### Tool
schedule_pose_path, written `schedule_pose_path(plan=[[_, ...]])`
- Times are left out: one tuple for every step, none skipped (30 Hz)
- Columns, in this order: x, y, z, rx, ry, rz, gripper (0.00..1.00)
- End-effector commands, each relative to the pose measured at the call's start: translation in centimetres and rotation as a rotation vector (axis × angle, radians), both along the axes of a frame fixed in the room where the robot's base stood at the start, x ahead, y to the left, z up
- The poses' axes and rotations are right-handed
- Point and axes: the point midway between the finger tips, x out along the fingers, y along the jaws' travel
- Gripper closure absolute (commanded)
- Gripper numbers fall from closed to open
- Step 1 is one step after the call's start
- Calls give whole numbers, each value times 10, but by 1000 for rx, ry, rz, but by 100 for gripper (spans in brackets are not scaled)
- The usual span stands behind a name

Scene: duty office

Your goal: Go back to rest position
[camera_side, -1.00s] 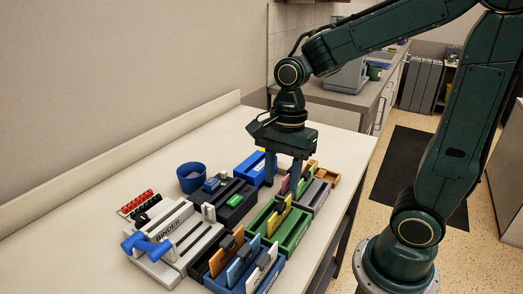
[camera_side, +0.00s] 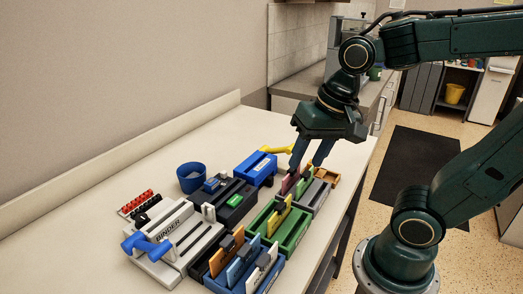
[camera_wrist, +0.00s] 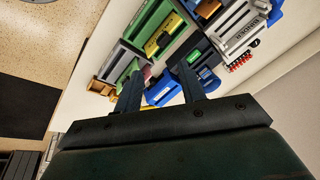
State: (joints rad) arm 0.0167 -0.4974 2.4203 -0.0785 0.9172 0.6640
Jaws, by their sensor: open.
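My gripper (camera_side: 309,168) hangs over the back right part of the white table (camera_side: 110,170), with its two fingers apart and nothing seen between them. In the side view its fingertips are close to the upright cards in the grey tray (camera_side: 318,196); I cannot tell whether they touch. The wrist view shows both fingers of my gripper (camera_wrist: 158,88) spread, with the trays beyond them.
A blue box (camera_side: 255,172) with a yellow-handled thing stands behind. A green tray (camera_side: 292,232), a blue tray (camera_side: 225,283), a white binder machine (camera_side: 160,238) and a blue cup (camera_side: 191,177) crowd the table. The left back of the table is clear.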

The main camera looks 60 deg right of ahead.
Motion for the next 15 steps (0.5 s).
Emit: schedule_pose_path(plan=[[-4, -1, 4, -24, -28, 58, 60], [-6, -2, 5, -39, -42, 95, 60], [-10, -2, 7, -60, -60, 144, 60], [-12, -3, 8, -77, -74, 179, 60], [-14, -4, 10, -94, -87, 215, 60], [-17, -5, 12, -117, -104, 262, 60], [-19, -5, 13, -135, -116, 297, 60], [-21, -6, 14, -151, -128, 330, 60], [-24, -7, 15, -172, -141, 370, 60], [-25, -8, 16, -188, -152, 398, 60], [-27, -8, 17, -202, -160, 424, 60], [-29, -9, 18, -220, -170, 455, 60], [-30, -9, 18, -231, -177, 476, 60], [-31, -10, 19, -242, -182, 494, 60], [-32, -10, 19, -253, -187, 514, 60]])
